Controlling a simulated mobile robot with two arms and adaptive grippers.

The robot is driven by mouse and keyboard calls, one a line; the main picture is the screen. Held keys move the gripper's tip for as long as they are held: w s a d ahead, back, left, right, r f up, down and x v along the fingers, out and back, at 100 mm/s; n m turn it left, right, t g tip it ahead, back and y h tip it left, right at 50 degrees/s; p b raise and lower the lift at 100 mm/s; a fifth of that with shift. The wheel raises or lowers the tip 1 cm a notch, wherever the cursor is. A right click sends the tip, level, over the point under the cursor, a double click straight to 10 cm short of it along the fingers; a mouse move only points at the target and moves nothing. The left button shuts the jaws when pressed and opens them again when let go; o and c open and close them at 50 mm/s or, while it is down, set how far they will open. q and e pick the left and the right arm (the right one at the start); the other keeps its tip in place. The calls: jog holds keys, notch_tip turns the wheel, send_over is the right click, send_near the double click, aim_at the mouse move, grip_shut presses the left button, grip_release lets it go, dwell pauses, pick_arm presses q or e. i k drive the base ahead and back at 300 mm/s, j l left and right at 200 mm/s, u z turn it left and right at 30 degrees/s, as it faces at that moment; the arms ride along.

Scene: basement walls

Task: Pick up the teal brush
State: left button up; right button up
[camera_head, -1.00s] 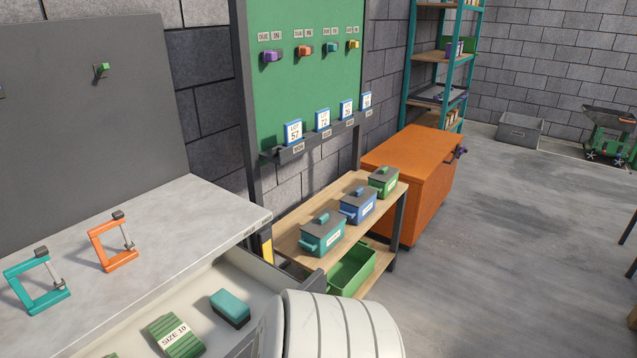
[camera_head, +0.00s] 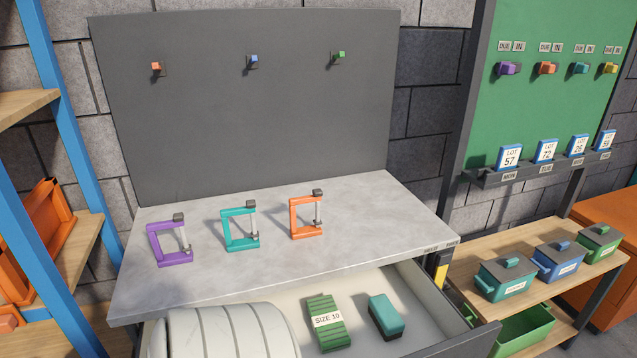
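A teal brush (camera_head: 386,316), a block with a teal top and a dark lower part, lies in the open drawer (camera_head: 440,318) under the grey workbench. It sits to the right of a green ribbed pack labelled SIZE 10 (camera_head: 326,322). A white rounded part of my own body covers the drawer's left portion. Neither of my grippers shows in this view.
Purple (camera_head: 169,243), teal (camera_head: 240,228) and orange (camera_head: 305,215) clamps stand on the workbench (camera_head: 370,225). A wooden shelf at right holds lidded boxes (camera_head: 506,278). A blue-framed rack (camera_head: 62,120) stands at left. The drawer front juts out at lower right.

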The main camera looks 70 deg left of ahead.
aim_at(390, 325)
jog(key=u, duration=1.55)
